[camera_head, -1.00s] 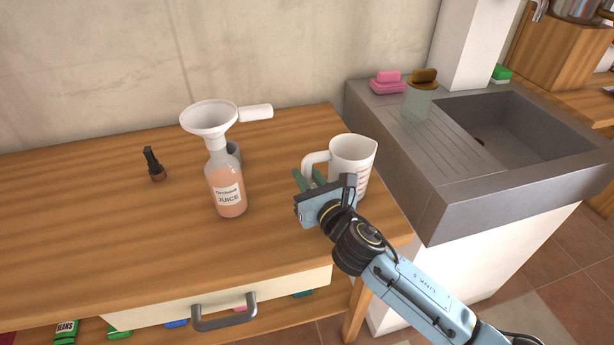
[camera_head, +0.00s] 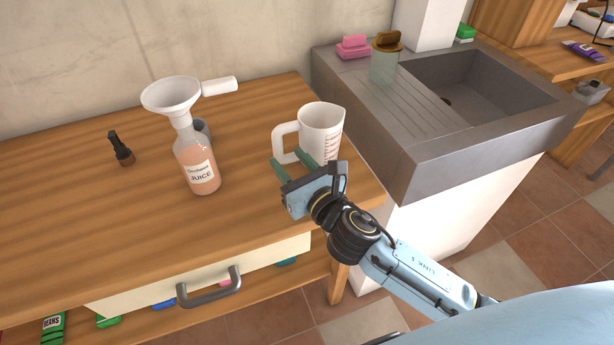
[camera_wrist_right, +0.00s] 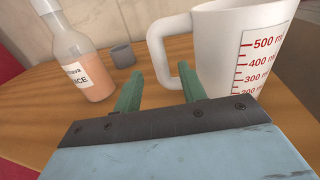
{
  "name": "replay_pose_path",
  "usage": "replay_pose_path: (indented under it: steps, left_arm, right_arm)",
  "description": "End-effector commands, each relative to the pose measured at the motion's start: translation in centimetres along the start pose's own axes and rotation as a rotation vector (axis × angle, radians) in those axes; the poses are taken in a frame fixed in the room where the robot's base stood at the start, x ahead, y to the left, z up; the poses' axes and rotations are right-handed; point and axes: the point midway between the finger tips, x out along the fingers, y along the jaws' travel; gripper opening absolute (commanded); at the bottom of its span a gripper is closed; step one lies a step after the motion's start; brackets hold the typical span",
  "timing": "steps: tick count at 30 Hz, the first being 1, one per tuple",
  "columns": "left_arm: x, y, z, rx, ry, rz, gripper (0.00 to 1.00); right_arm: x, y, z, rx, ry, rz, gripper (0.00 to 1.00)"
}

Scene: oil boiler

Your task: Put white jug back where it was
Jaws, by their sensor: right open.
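The white jug (camera_head: 322,130) stands upright on the right end of the wooden table, with its handle toward the left. In the right wrist view the jug (camera_wrist_right: 232,50) shows red measuring marks, and its handle (camera_wrist_right: 165,50) lies just beyond the fingers. My right gripper (camera_head: 291,166) is open and empty in front of the jug, near the table's front edge. In the wrist view its two green fingers (camera_wrist_right: 160,90) are apart, with nothing between them; they appear clear of the handle. My left gripper is not in view.
A juice bottle (camera_head: 198,168) with a white funnel (camera_head: 172,95) in its neck stands left of the jug. A grey cap (camera_wrist_right: 123,56) sits behind it. A dark small bottle (camera_head: 121,149) is farther left. A stone sink (camera_head: 445,150) adjoins the table's right side.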

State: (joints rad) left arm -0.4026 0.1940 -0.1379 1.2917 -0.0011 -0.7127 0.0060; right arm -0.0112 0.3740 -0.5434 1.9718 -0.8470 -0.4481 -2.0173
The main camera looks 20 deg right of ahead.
Motion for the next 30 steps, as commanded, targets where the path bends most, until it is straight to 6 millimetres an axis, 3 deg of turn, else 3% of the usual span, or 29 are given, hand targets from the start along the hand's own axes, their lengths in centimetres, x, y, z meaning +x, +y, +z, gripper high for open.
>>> replay_pose_path:
  steps: [6, 12, 30]
  left_arm:
    - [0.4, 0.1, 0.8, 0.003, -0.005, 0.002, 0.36]
    - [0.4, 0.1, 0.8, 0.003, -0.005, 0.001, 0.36]
    - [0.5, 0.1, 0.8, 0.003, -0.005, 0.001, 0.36]
  right_arm:
    - [-4.2, 0.0, 0.0, 0.001, 0.002, 0.001, 0.41]
    - [-6.2, 0.0, 0.0, 0.001, 0.000, 0.000, 0.41]
    - [-6.6, 0.0, 0.0, 0.000, -0.001, 0.000, 0.41]
